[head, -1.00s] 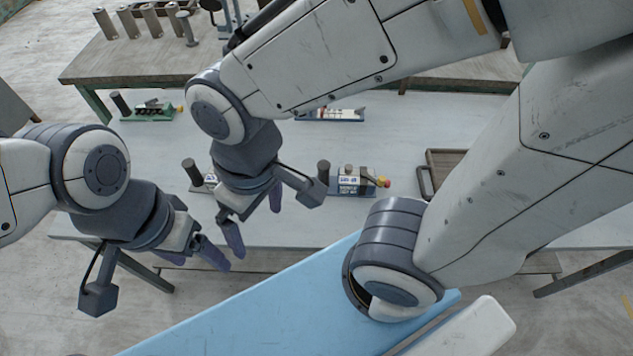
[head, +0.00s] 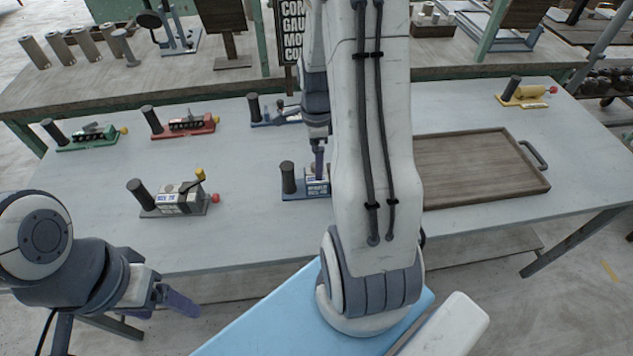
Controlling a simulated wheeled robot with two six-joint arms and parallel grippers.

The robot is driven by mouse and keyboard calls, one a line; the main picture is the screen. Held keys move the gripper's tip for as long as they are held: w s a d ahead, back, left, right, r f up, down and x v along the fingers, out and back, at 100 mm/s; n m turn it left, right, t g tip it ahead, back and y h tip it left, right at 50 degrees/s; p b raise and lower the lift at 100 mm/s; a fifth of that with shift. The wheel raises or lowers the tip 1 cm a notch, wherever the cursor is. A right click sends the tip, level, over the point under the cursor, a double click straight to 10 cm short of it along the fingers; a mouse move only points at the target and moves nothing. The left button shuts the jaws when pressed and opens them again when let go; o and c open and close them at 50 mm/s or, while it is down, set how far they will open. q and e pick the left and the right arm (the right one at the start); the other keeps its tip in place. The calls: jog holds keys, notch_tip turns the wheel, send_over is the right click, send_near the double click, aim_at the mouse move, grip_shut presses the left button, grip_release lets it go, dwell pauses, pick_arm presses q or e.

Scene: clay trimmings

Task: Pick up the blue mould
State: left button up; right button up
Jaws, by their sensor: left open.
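A mould with a blue base (head: 290,193) and a dark upright cylinder stands on the near middle of the table; my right arm hides its right part. A second blue-based mould (head: 268,121) stands farther back, also partly hidden by my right arm. My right gripper (head: 318,172) points down at the nearer blue mould, its fingers at or just above it. I cannot tell whether they touch it or how far apart they are. My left gripper (head: 178,300) is open and empty, low at the left in front of the table's near edge.
A grey mould (head: 176,202), a red mould (head: 186,130) and a green mould (head: 90,141) stand at the left of the table. A yellow mould (head: 524,98) is far right. A wooden tray (head: 470,168) with a dark handle lies right of my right arm.

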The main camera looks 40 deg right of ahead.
aim_at(314, 177)
notch_tip(314, 177, down, 8)
jog(key=shift+d+f+p, duration=0.1)
jog(key=shift+f+p, duration=0.05)
jog(key=shift+p, duration=0.2)
jog(key=shift+w, duration=0.1)
grip_shut()
